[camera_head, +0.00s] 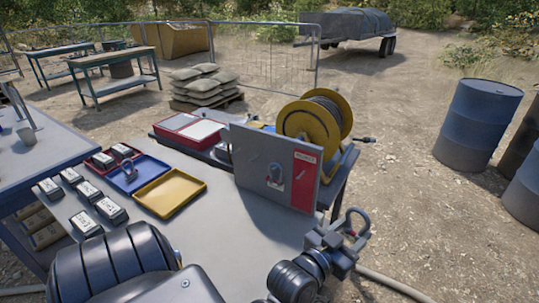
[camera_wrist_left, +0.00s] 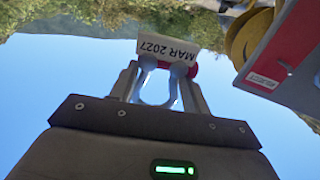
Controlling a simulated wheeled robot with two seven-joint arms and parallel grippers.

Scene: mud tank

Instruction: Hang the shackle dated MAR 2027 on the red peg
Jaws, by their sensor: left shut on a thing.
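My left gripper (camera_head: 345,236) is shut on a shackle (camera_head: 358,219) and holds it in the air right of the board, on the near side. In the left wrist view the U-shaped shackle (camera_wrist_left: 156,88) is between the two fingers, with a white tag (camera_wrist_left: 168,48) reading MAR 2027, upside down. A grey upright board (camera_head: 250,160) has a red strip (camera_head: 302,190) on its right side with a small white label on top. A small fitting (camera_head: 299,174) shows on the strip; I cannot tell its shape. A dark shackle-like thing (camera_head: 275,173) is at the board's middle. My right gripper is out of view.
Left of the board are a blue tray (camera_head: 146,164), a yellow tray (camera_head: 196,178), a red tray (camera_head: 93,164) and several labelled blocks (camera_head: 88,190). A yellow hose reel (camera_head: 296,122) stands behind the board. Open air lies right of the board.

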